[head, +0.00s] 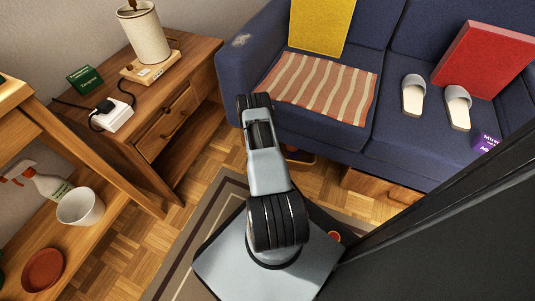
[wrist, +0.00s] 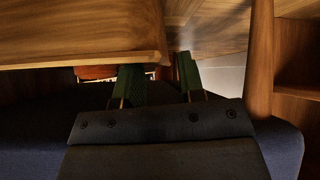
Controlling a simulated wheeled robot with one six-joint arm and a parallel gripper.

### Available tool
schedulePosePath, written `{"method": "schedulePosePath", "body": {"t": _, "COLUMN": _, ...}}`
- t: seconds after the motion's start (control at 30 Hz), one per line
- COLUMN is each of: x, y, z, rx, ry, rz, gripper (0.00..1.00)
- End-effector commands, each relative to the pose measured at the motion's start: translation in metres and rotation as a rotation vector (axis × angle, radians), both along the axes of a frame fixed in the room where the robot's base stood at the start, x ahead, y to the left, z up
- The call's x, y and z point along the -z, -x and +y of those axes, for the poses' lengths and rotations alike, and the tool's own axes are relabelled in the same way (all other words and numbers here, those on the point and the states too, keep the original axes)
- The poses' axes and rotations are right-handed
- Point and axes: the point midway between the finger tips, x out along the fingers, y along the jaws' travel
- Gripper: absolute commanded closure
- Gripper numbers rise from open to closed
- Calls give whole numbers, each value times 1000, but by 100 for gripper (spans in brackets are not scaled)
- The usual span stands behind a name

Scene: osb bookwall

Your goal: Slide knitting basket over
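No knitting basket shows clearly in either view. In the head view, a small dark and orange thing (head: 300,155) peeks out at the floor below the sofa front, beside my arm. In the wrist view, an orange-brown thing (wrist: 95,72) shows partly beyond the left finger, under a wooden edge; I cannot tell whether either is the basket. My gripper (wrist: 160,82) has its two green fingers apart, with nothing seen between them. In the head view my arm reaches toward the sofa front and hides the gripper.
The blue sofa (head: 320,137) carries a striped blanket (head: 318,88), slippers (head: 412,95), and yellow (head: 320,22) and red (head: 485,58) cushions. A wooden side table (head: 168,85) and shelf (head: 75,135) stand left. In the wrist view, a wooden board (wrist: 75,35) and post (wrist: 262,60) lie close to the fingers.

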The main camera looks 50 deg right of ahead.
Motion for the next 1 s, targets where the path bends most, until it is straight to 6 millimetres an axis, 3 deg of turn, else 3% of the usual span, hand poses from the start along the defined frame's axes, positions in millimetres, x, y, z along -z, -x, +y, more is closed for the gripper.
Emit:
{"method": "schedulePosePath", "body": {"t": 0.1, "x": 14, "y": -4, "z": -11, "rx": 2, "ry": 0, "rz": -1, "gripper": 64}}
{"method": "schedulePosePath", "body": {"t": 0.3, "x": 24, "y": -9, "z": -21, "rx": 1, "ry": 0, "rz": -1, "gripper": 64}}
{"method": "schedulePosePath", "body": {"t": 0.77, "x": 26, "y": -10, "z": -25, "rx": 0, "ry": 0, "rz": 0, "gripper": 64}}
{"method": "schedulePosePath", "body": {"t": 1.0, "x": 26, "y": -10, "z": -25, "rx": 0, "ry": 0, "rz": 0, "gripper": 85}}
